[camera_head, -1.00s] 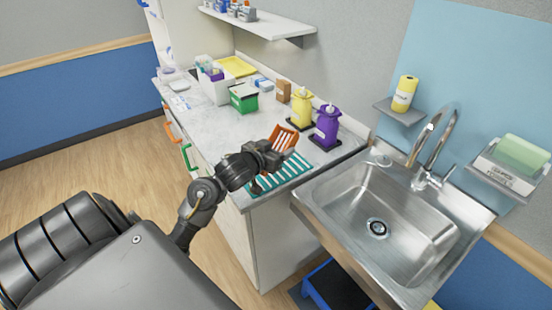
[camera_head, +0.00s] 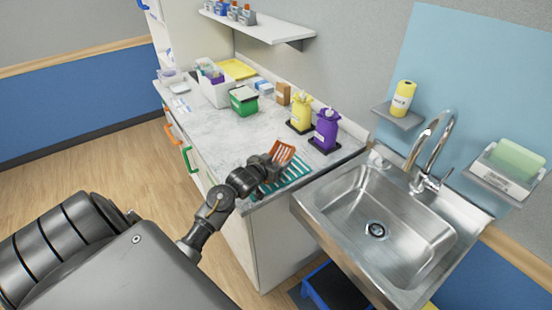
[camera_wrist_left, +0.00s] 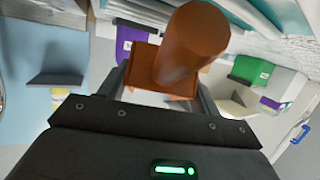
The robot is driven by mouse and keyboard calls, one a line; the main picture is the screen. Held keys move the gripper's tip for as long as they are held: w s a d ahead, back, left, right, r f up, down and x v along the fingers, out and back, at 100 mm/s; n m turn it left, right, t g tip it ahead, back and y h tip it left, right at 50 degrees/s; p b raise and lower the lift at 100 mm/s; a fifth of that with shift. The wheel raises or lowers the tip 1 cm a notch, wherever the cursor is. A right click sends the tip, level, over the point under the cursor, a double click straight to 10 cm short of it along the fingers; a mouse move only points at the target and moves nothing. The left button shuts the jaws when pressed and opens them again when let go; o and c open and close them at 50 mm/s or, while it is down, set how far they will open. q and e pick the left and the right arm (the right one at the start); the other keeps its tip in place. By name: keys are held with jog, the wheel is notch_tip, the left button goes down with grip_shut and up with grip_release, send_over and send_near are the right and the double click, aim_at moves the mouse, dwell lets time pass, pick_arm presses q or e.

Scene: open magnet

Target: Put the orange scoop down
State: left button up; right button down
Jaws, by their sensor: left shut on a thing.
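The orange scoop (camera_head: 283,153) has a slotted head that shows just beyond my left gripper (camera_head: 272,165) in the head view. My left gripper is shut on the scoop. In the left wrist view the scoop's thick brown-orange handle (camera_wrist_left: 192,45) stands between the fingers of the left gripper (camera_wrist_left: 160,92). The scoop is over a teal and white striped mat (camera_head: 292,175) at the counter's near right end. I cannot tell whether the scoop touches the mat. My right gripper is not in view.
The counter (camera_head: 225,145) has clear room left of the mat. A purple pump bottle (camera_head: 326,131), a yellow pump bottle (camera_head: 301,119) and a green box (camera_head: 244,101) stand behind. A steel sink (camera_head: 400,225) is at the right, with a tall faucet (camera_head: 430,140).

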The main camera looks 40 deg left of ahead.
pick_arm(q)
jog(key=shift+f, duration=0.1)
jog(key=shift+f, duration=0.15)
jog(key=o, duration=1)
jog(key=shift+r, duration=0.3)
jog(key=shift+s, duration=0.35)
jog(key=b+v, duration=0.1)
jog(key=v, duration=1)
jog(key=shift+s+r+b, duration=0.15)
jog(key=shift+s+b, duration=0.05)
jog(key=shift+b, duration=0.1)
